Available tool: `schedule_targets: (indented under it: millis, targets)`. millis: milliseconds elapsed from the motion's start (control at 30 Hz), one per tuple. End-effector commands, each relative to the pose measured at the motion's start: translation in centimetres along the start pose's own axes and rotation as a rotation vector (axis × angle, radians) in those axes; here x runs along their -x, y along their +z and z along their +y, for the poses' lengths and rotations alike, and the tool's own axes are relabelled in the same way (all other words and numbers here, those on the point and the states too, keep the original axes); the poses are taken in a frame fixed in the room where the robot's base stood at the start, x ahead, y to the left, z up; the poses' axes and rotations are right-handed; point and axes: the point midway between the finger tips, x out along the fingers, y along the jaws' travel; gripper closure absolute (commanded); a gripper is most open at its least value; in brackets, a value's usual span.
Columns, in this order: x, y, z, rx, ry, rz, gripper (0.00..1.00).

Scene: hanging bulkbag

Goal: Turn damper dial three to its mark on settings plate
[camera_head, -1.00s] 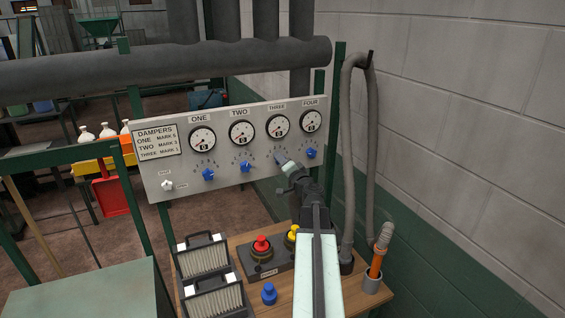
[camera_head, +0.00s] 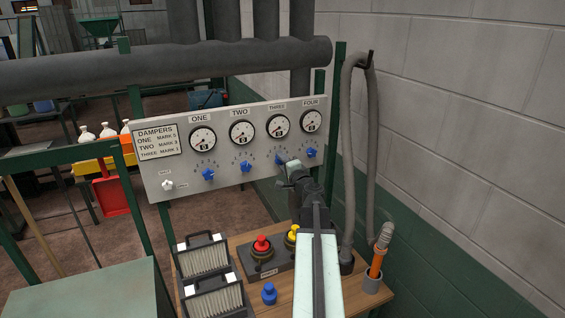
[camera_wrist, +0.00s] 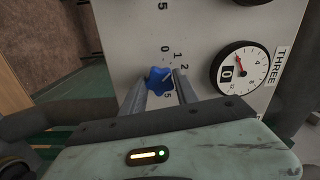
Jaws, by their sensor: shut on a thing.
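Damper dial three is a blue lobed knob (camera_head: 280,159) on the pale panel, below the gauge labelled THREE (camera_head: 277,126). My gripper (camera_wrist: 160,88) is shut on this knob (camera_wrist: 158,77), one finger on each side. A white line on the knob points up and right in the wrist view, towards the 1 and 2 marks; which one, I cannot tell. Gauge three (camera_wrist: 240,68) has a red needle and a counter window showing 0. The settings plate (camera_head: 157,142) reads ONE MARK 5, TWO MARK 3; the number for THREE looks like 1 but is small.
Blue dials one (camera_head: 208,174), two (camera_head: 246,166) and four (camera_head: 311,152) flank dial three. A white switch (camera_head: 168,184) is at the panel's lower left. A grey hose (camera_head: 346,150) hangs at the right.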

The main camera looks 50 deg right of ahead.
Motion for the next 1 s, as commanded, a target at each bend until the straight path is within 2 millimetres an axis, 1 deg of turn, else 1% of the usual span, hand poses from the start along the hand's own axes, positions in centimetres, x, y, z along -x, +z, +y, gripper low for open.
schedule_targets:
  millis: [167, 200, 267, 567, 667, 767, 1000]
  targets:
    - [0.1, 0.1, 0.1, 0.005, 0.002, -0.002, 1.00]
    - [0.1, 0.1, 0.1, 0.005, 0.002, -0.002, 0.58]
    - [0.1, 0.1, 0.1, 0.004, 0.001, -0.002, 0.42]
    - [0.1, 0.0, 0.1, 0.003, 0.001, -0.001, 0.42]
    - [0.6, 0.0, 0.0, 0.003, 0.001, 0.000, 0.42]
    - [1.8, 0.1, 0.0, 0.003, 0.001, 0.000, 0.42]
    - [6.6, 0.1, 0.1, 0.003, 0.001, 0.000, 0.42]
